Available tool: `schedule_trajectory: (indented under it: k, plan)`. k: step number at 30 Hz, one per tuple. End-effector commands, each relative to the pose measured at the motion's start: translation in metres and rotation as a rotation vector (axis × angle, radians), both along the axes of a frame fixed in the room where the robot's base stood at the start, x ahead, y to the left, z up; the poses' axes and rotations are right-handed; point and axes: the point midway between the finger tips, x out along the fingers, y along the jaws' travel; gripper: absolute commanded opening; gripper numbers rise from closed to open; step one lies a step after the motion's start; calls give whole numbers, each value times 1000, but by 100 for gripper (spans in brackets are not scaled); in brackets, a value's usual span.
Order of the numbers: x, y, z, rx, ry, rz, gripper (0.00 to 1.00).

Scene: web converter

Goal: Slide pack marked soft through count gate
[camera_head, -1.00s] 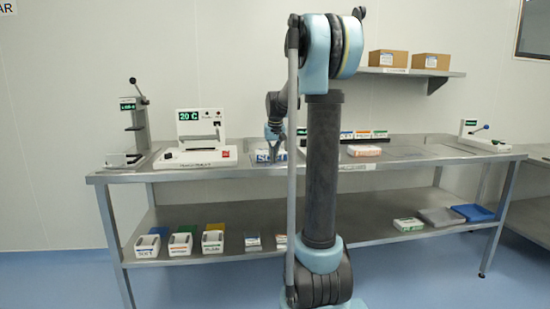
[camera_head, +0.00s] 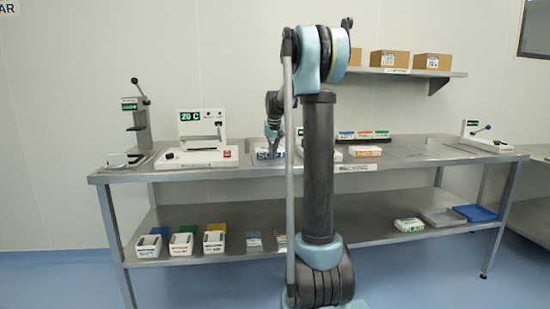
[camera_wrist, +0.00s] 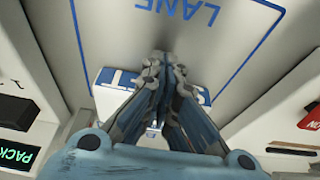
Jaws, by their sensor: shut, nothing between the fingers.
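The white pack with blue SOFT lettering (camera_head: 264,154) lies on the bench top, partly hidden by my arm. In the wrist view the pack (camera_wrist: 108,76) lies on a pale surface, its blue letters partly covered by my fingers. My gripper (camera_wrist: 160,62) is shut and empty, its fingertips in front of the pack; whether they touch it I cannot tell. A blue-outlined area marked LANE (camera_wrist: 213,14) extends beyond the fingertips. A dark display with green PACK lettering (camera_wrist: 17,153) stands at the lower left; I cannot tell whether it belongs to the count gate.
A white machine reading 20 C (camera_head: 203,130) stands left of the pack. An orange-and-white pack (camera_head: 367,151) lies to the right. A lever device (camera_head: 137,125) stands at far left.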

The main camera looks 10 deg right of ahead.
Motion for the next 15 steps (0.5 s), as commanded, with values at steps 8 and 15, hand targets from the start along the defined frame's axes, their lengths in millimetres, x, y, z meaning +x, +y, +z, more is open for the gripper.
schedule_trajectory:
  k: [8,15]
  plan:
    - [46,0,0,0,0,0,0]
    - [85,0,0,0,0,0,0]
